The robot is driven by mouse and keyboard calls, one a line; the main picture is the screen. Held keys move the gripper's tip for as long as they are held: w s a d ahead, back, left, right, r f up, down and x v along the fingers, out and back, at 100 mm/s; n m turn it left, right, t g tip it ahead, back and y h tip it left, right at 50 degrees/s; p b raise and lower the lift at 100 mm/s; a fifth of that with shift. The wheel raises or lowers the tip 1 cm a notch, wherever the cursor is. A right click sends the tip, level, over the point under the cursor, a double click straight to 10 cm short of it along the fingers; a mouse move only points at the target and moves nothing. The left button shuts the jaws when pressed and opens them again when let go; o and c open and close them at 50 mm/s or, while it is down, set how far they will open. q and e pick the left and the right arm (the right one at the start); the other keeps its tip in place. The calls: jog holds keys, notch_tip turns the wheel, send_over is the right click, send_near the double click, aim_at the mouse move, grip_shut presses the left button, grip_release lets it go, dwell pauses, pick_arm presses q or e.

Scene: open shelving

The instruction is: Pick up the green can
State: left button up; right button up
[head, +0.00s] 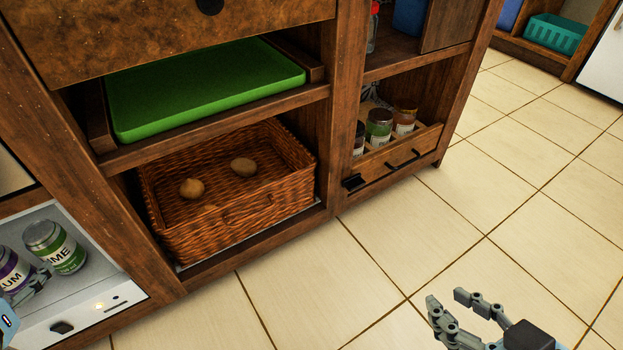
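The green can (56,247), a silver can with a green and white label reading "IME", leans tilted in a white open compartment at the lower left. A can with a purple label (12,274) is to its left, cut off by the picture edge. My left gripper (34,284) shows only in part at the left edge, over the purple can and just below and left of the green can. Whether it touches either can is unclear, and its opening is hidden. My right gripper (446,297) is open and empty above the floor at the lower right.
A small drawer with jars (379,126) stands out to the right. The tiled floor (400,240) is clear. A teal basket (556,35) is far off.

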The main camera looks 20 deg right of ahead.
aim_at(35, 245)
pick_arm(q)
jog(key=shift+t, duration=0.3)
jog(key=w, duration=0.4)
jog(key=w+f+b, duration=0.1)
jog(key=w, duration=0.1)
jog(key=shift+w, duration=0.3)
jog(key=b+x, duration=0.1)
jog(key=x, duration=0.4)
jog(key=shift+s+d+f+b, duration=0.1)
jog(key=shift+s+f+b, duration=0.1)
jog(key=shift+f+b, duration=0.2)
jog(key=shift+w, duration=0.15)
pick_arm(e)
jog(key=w+a+r+n+t+y, duration=0.1)
jog(key=w+r+t, duration=0.6)
jog(key=w+r, duration=0.3)
notch_tip(35, 245, up, 5)
jog(key=shift+w+a+f, duration=0.1)
jog(key=shift+w+a, duration=0.2)
jog(key=shift+a, duration=0.05)
pick_arm(q)
jog(key=shift+c, duration=0.3)
jog(key=c, duration=1.1)
jog(key=shift+o, duration=0.2)
jog(key=shift+r, duration=0.1)
